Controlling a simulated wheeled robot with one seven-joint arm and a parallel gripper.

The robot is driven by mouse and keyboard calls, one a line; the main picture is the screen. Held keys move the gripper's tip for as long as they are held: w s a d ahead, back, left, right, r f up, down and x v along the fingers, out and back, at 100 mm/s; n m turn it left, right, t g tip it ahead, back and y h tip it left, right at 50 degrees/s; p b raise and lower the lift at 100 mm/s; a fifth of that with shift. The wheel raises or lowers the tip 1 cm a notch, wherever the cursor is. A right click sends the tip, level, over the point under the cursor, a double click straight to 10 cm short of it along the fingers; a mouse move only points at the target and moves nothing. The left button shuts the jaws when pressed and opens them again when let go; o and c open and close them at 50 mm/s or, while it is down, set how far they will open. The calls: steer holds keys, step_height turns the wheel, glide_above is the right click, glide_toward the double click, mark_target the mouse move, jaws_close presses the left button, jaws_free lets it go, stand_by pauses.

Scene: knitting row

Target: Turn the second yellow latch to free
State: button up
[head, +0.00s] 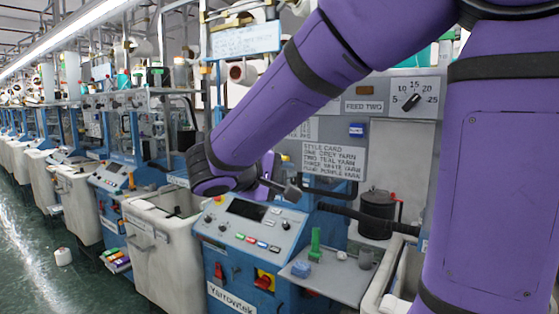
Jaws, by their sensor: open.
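No other yellow latch can be made out. My arm covers much of the machine's upper part.
The nearest control panel (250,222) has several buttons and knobs. A side shelf (335,278) holds a green item (315,243) and a blue item (301,269). A style card (334,160) hangs behind. A grey bin (160,245) stands left. A white cone (63,257) is on the floor.

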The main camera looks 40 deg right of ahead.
steer(key=w+a+r+n+t+h, duration=0.1)
steer(key=w+a+t+h, duration=0.2)
steer(key=w, duration=0.3)
steer(key=x, duration=1)
steer(key=shift+w+d, duration=0.25)
steer(key=shift+w, duration=0.05)
steer(key=shift+c, duration=0.3)
jaws_close()
